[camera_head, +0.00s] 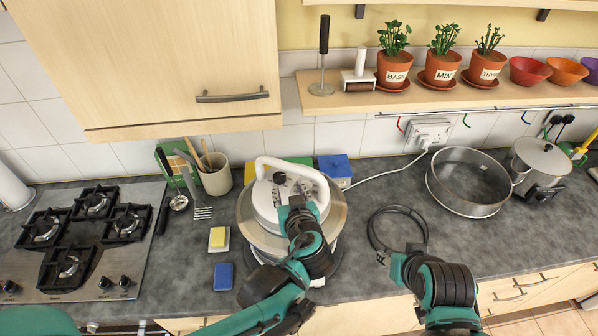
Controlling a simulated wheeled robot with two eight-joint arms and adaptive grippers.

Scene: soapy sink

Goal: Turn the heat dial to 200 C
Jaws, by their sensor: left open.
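A round white appliance lid (268,205) with a tall white handle (291,165) sits on a wide bowl in the middle of the counter. A black dial (280,178) is on top of the lid, under the handle. Its scale is too small to read, so I cannot tell its setting. My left gripper (297,203) is open over the front of the lid, just in front of the dial. It hides part of the lid's front. I cannot tell whether it touches the lid. My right gripper (386,258) is off to the right, and its fingers cannot be made out.
A dark loop (372,235) lies by my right arm. A gas hob (150,205) is left, with a sponge (217,238) and blue block (223,277) near the lid. A round sieve (430,190) and a pot (540,155) stand right. A shelf (340,103) overhangs behind.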

